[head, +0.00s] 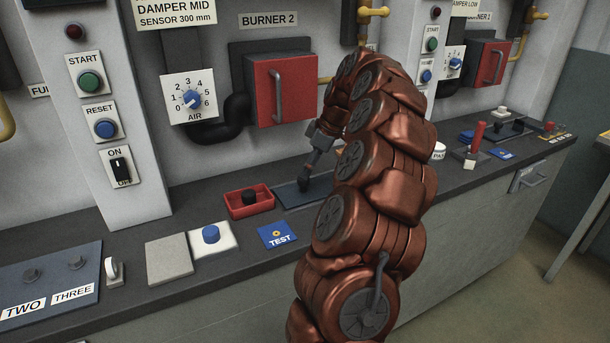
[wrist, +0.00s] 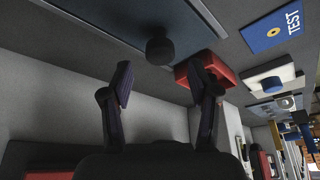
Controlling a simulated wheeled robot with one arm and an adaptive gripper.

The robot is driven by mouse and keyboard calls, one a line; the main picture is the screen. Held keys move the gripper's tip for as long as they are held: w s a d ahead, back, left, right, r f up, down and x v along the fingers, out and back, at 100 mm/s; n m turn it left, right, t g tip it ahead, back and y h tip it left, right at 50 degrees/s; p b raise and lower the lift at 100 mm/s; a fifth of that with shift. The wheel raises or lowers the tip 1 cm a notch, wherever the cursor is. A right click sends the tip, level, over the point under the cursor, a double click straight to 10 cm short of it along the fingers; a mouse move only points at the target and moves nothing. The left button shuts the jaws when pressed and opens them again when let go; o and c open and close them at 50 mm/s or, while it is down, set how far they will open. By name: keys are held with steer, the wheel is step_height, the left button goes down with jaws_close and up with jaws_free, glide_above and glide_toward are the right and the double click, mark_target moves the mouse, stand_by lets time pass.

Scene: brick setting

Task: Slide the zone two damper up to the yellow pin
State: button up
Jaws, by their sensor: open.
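The labels TWO (head: 24,306) and THREE (head: 72,294) are on a blue-grey panel (head: 50,280) at the far left of the head view, with dark round knobs above them. My gripper (head: 307,178) is low over a dark plate (head: 290,198) on the counter. In the wrist view my gripper (wrist: 163,84) is open and empty, its fingers apart. A dark round knob (wrist: 159,51) on the blue-grey plate (wrist: 110,22) stands ahead of the gap between the fingertips. I cannot make out the yellow pin or which piece is the zone two damper.
A red tray (head: 232,209) with a black knob stands left of my gripper, close to the right finger in the wrist view. A blue TEST plate (head: 277,235) and a blue button (head: 211,234) are nearer the counter's front edge. A red box (head: 276,92) juts from the wall behind.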

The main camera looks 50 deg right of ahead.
mark_target(319, 191)
steer(key=shift+x, duration=1.9)
jaws_close()
